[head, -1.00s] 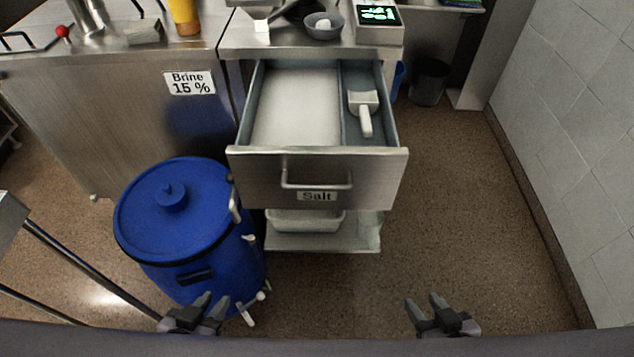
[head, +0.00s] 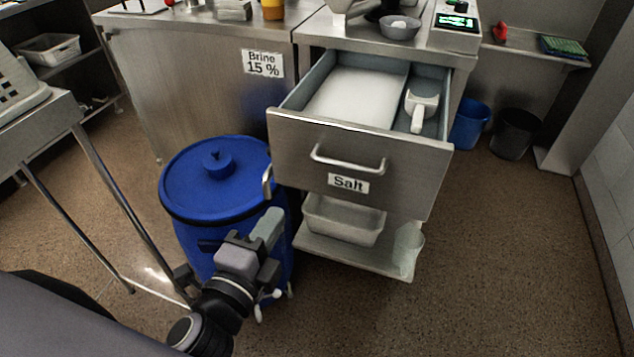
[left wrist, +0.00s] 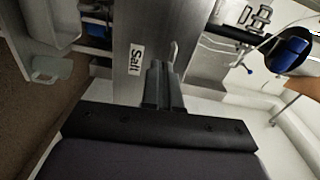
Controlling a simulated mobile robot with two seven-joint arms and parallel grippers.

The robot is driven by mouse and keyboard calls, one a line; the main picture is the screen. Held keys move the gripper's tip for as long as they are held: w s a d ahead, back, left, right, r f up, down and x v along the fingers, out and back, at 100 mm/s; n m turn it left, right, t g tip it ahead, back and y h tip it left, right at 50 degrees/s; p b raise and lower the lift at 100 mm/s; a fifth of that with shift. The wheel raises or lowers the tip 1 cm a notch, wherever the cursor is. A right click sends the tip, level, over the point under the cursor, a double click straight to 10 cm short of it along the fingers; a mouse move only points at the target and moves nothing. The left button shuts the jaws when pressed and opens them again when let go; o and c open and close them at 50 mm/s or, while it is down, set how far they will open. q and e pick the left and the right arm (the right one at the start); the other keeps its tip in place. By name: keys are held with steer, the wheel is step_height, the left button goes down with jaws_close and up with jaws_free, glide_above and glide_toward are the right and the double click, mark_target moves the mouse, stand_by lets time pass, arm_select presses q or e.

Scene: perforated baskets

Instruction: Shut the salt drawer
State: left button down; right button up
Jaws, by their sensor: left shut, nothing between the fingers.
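The salt drawer (head: 400,172) is a steel drawer with a bar handle (head: 347,163) and a "Salt" label on its front. It stands pulled out from the counter and holds white salt (head: 352,98) and a white scoop (head: 420,110). My left gripper (head: 269,226) is shut and empty, in front of the blue barrel in the picture, to the lower left of the drawer front. In the left wrist view its fingers (left wrist: 162,82) point toward the drawer front (left wrist: 142,30), near the label and handle; contact cannot be told. My right gripper is out of view.
A blue lidded barrel (head: 215,185) stands just left of the drawer. Below the drawer, a shelf (head: 350,258) holds a pale tub (head: 344,220). A steel table (head: 40,130) is at the left. The floor right of the drawer is clear.

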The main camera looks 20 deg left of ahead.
arm_select(q)
steer(key=shift+w+d+r+p, duration=0.1)
steer(key=shift+w+p, duration=0.15)
steer(key=shift+w, duration=2.1)
steer(key=shift+w+d+r+p, duration=0.15)
steer(key=shift+w+p, duration=0.1)
steer(key=shift+w, duration=2.05)
steer(key=shift+w+d+p, duration=0.1)
steer(key=shift+w+p, duration=0.15)
steer(key=shift+w, duration=2.1)
